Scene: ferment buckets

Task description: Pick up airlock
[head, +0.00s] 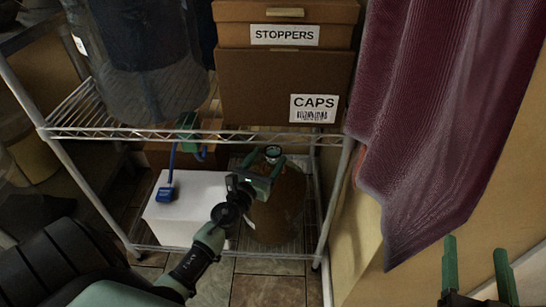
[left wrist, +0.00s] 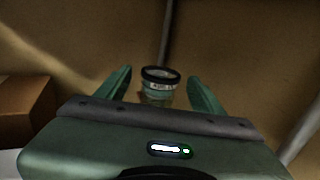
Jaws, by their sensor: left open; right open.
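The airlock (head: 272,152) is a small piece with a dark-rimmed round top and a pale body. It stands above a brown, rounded vessel (head: 283,212) on the lower wire shelf. In the left wrist view the airlock (left wrist: 160,82) shows between my left gripper's two green fingers, with gaps on both sides. My left gripper (head: 264,161) is open and close to the airlock; its lower part is hidden behind the gripper body. My right gripper (head: 475,248) is open and empty at the lower right, far from the shelf.
The upper wire shelf (head: 215,134) carries a dark bucket (head: 140,65) and boxes marked STOPPERS (head: 235,37) and CAPS (head: 250,95). A maroon cloth (head: 440,110) hangs at the right.

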